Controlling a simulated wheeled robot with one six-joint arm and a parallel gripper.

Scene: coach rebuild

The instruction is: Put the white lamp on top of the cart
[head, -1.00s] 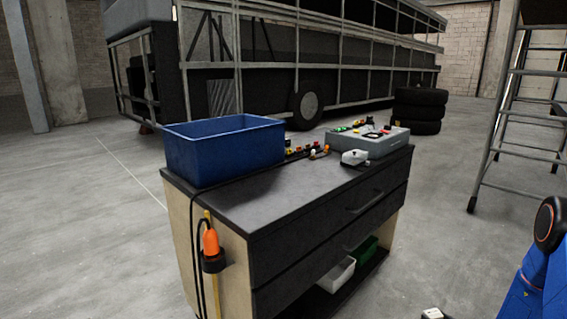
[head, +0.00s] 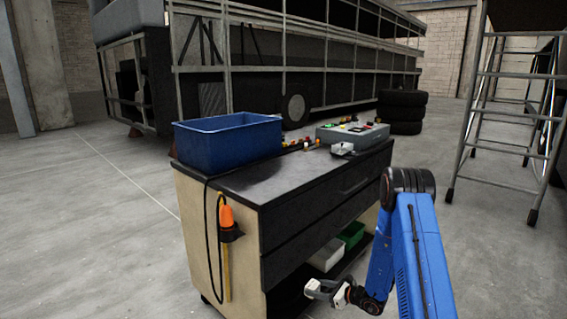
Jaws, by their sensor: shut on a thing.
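The cart (head: 300,177) has a black top and drawer fronts and a pale wooden end panel. My gripper (head: 322,290) is low in front of the cart's open lower shelf, below the height of its top. It is shut on a small pale thing, which I take to be the white lamp (head: 318,287); its shape is hard to make out at this size, and the jaws hide part of it. The blue arm reaches in from the right.
On the cart top are a blue bin (head: 228,143), a grey control box (head: 352,133), a small whitish piece (head: 343,149) and several small lamps. The front middle is bare. An orange lamp (head: 227,218) hangs at the end. A ladder (head: 480,145) stands right.

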